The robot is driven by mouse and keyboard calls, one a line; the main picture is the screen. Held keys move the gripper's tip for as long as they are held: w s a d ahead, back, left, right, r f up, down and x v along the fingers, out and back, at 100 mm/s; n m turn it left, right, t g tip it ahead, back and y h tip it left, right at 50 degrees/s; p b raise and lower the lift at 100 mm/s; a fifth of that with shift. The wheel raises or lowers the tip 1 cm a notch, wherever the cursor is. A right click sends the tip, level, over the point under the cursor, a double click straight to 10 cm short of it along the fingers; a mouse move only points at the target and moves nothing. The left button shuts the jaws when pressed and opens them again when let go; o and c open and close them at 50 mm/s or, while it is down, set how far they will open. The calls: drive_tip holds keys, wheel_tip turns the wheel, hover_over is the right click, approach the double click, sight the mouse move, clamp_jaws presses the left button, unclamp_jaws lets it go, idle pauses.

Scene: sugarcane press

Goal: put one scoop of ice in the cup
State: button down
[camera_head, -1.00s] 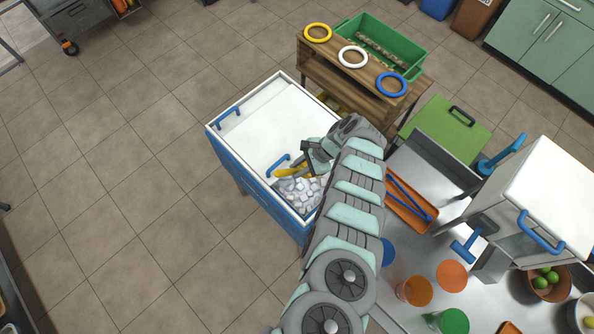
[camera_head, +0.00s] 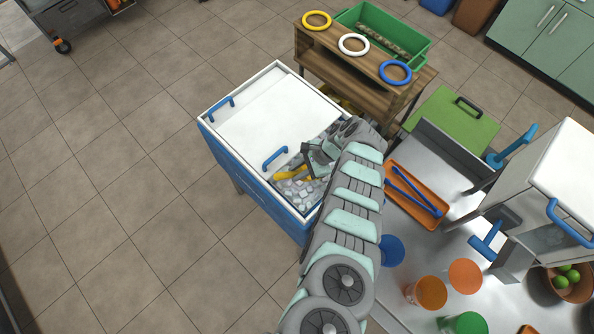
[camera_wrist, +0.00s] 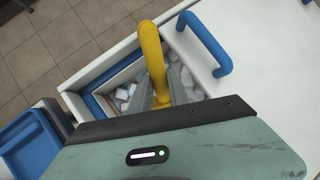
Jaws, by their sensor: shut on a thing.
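The blue-and-white ice chest (camera_head: 252,199) has its white lid slid back, leaving the near end open over ice cubes (camera_head: 303,192). My gripper (camera_wrist: 165,85) is over the open end, shut on the yellow handle of the scoop (camera_wrist: 152,45). The scoop (camera_head: 287,173) also shows in the head view, low over or in the ice; its bowl is hidden. Cups stand on the metal counter: a blue one (camera_head: 391,250) partly behind my arm, an orange one (camera_head: 431,293) and a green one (camera_head: 467,323) at the bottom edge. I cannot tell which cup is meant.
A wooden rack (camera_head: 350,66) with rings stands behind the chest, beside a green crate (camera_head: 410,44). An orange tray (camera_head: 417,193) with blue tongs lies on the counter. A white press with blue handles (camera_head: 548,190) stands at right. Floor at left is clear.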

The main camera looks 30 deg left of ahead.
drive_tip(key=f+b, duration=0.2)
drive_tip(key=b, duration=0.1)
drive_tip(key=w+f+b, duration=0.1)
drive_tip(key=f+b, duration=0.1)
drive_tip(key=b, duration=0.1)
drive_tip(key=w+d+f+b, duration=0.1)
drive_tip(key=f+b, duration=0.2)
drive_tip(key=shift+f, duration=0.1)
drive_tip(key=w+d+b, duration=0.1)
drive_tip(key=w+b, duration=0.1)
drive_tip(key=b, duration=0.2)
drive_tip(key=shift+w+d, duration=0.15)
drive_tip(key=shift+d, duration=0.25)
drive_tip(key=t+h+p, duration=0.1)
drive_tip(key=p, duration=2.3)
approach(295, 172)
drive_tip(key=a, duration=0.2)
drive_tip(key=s+t+p, duration=0.1)
drive_tip(key=p, duration=0.1)
drive_tip(key=s+a+r+h+p, duration=0.1)
drive_tip(key=p, duration=0.2)
drive_tip(key=s+t+p, duration=0.1)
drive_tip(key=p, duration=0.2)
drive_tip(key=shift+a+r+n+t+h, duration=0.3)
drive_tip(key=shift+a+r, duration=0.1)
